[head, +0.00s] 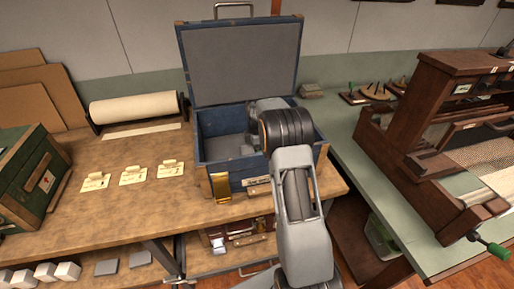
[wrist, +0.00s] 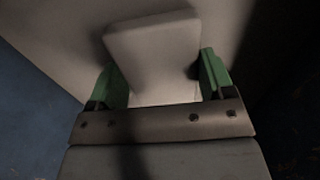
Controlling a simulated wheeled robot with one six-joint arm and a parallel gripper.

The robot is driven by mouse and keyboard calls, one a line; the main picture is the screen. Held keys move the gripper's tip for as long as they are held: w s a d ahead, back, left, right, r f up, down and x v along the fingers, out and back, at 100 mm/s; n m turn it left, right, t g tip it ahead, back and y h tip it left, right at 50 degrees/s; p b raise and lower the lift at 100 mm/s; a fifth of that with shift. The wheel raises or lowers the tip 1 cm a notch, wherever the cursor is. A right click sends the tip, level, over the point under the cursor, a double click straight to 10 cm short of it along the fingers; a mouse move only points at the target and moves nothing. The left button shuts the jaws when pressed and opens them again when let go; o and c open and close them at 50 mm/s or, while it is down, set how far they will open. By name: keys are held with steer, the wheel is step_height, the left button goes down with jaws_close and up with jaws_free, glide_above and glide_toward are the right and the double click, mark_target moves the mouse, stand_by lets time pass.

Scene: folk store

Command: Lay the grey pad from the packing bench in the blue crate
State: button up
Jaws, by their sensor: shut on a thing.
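The blue crate (head: 213,150) stands on the wooden bench with its lid (head: 240,62) open and upright at the back. My arm reaches over its right part and down into it. In the wrist view my gripper (wrist: 160,78) has its green fingers on both sides of a grey pad (wrist: 153,42) and is shut on it. A pale surface lies behind the pad, and a dark blue wall shows at left. I cannot tell whether the pad touches the crate's floor. In the head view my arm hides the gripper and the held pad.
A green box (head: 38,185) stands at the bench's left end. A paper roll (head: 134,107) and several tags (head: 133,174) lie left of the crate. A wooden loom (head: 435,150) stands on the green table at right. White blocks (head: 45,272) and flat grey pieces (head: 106,267) lie below the bench.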

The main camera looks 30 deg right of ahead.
steer(key=shift+f, duration=0.1)
steer(key=o, duration=0.9)
